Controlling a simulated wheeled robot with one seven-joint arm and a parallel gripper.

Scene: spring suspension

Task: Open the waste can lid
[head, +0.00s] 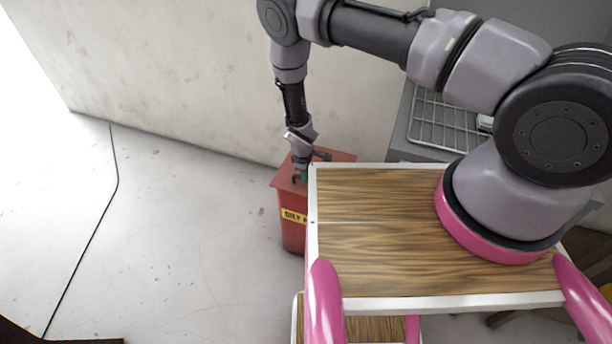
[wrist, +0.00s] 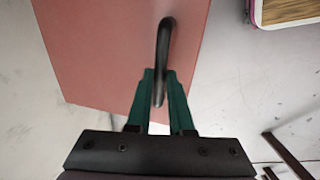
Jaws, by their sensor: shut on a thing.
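The red waste can (head: 292,238) stands on the floor by the wall, with a yellow label on its front, partly hidden by my own wooden deck. Its flat red lid (head: 283,183) is on top; I cannot tell whether it is raised at all. In the wrist view the lid (wrist: 105,55) fills the upper left and centre, with a dark curved handle (wrist: 163,40) near its edge. My gripper (head: 300,178) is at the lid, and its green fingers (wrist: 160,92) are shut on the handle, one on each side.
A pale wall (head: 180,75) runs close behind the can. A grey unit with a wire rack (head: 440,122) stands to the right of it. The floor (head: 190,220) left of the can is clear.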

